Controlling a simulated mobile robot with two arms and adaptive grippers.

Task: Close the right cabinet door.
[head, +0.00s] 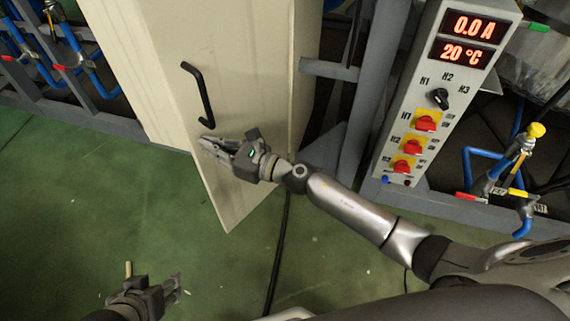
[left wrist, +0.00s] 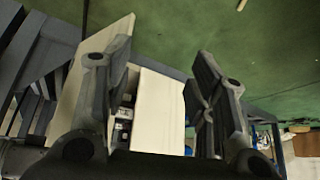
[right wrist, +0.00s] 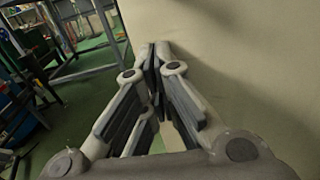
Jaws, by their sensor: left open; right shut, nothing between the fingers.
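The beige right cabinet door (head: 245,60) stands ajar in the head view, its lower free corner jutting out over the green floor. A black bar handle (head: 200,95) is on its face. My right gripper (head: 207,146) is shut and empty, just below the handle in front of the door face. In the right wrist view the door face (right wrist: 240,60) fills the right side, close to the fingertips; contact cannot be told. My left gripper (head: 154,278) is open and empty, low over the floor. The left wrist view shows the door (left wrist: 118,45) standing out from the cabinet (left wrist: 160,110).
A grey control panel (head: 425,120) with red displays and knobs stands right of the cabinet. Blue hoses and a yellow-topped valve (head: 536,130) are at the far right. A black cable (head: 280,245) lies on the floor. The green floor (head: 70,215) at left is clear.

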